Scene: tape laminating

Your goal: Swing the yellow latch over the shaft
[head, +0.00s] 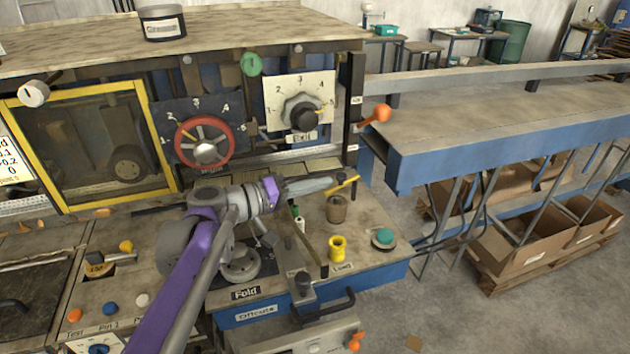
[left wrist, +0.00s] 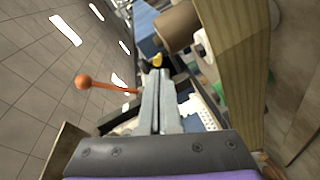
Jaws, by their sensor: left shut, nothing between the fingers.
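The yellow latch (head: 343,186) is a short slanted bar right at the tip of my left gripper in the head view. In the left wrist view a small yellow piece (left wrist: 157,61) shows just beyond the fingertips. My left gripper (head: 328,183) is shut and empty, pointing right over the bench. Its closed fingers (left wrist: 159,78) also fill the middle of the left wrist view. The fingertips are close to the latch; I cannot tell whether they touch it. I cannot make out the shaft clearly. My right gripper is not in view.
A brown cylinder (head: 336,209), a yellow spool (head: 337,248) and a green button (head: 384,237) are on the bench below. An orange-knobbed lever (head: 376,114) juts out at the right. The machine panel with a red wheel (head: 204,141) and black dial (head: 305,116) stands behind.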

